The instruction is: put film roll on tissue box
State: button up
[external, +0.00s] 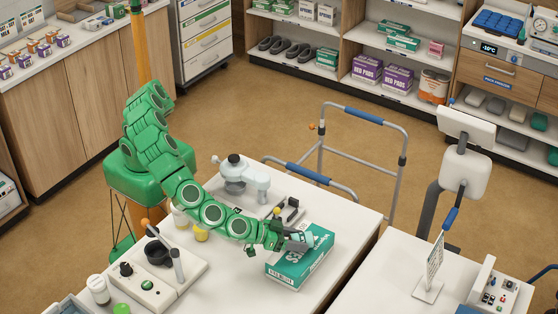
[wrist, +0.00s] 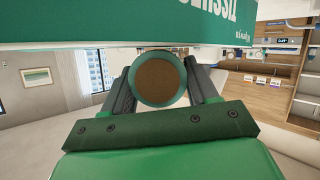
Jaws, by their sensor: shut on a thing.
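The tissue box (external: 314,262) is a flat teal and white carton lying on the white table. It also fills the top of the wrist view (wrist: 150,25). My gripper (external: 297,240) is at the box's upper face, by its left side. In the wrist view the film roll (wrist: 158,82) shows as a brown round end with a teal rim, held between my two dark fingers. The roll appears very close to the box; I cannot tell whether it touches. In the external view my gripper mostly hides the roll.
Left on the table are a base with a black bowl (external: 158,252), a yellow cup (external: 201,234) and a white bottle (external: 98,289). A pale device (external: 245,175) stands behind my arm. A walker (external: 362,150) stands beyond the table, and a second table (external: 395,275) is at right.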

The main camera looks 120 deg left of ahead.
jog(key=o, duration=1.2)
jog(key=shift+f, duration=0.1)
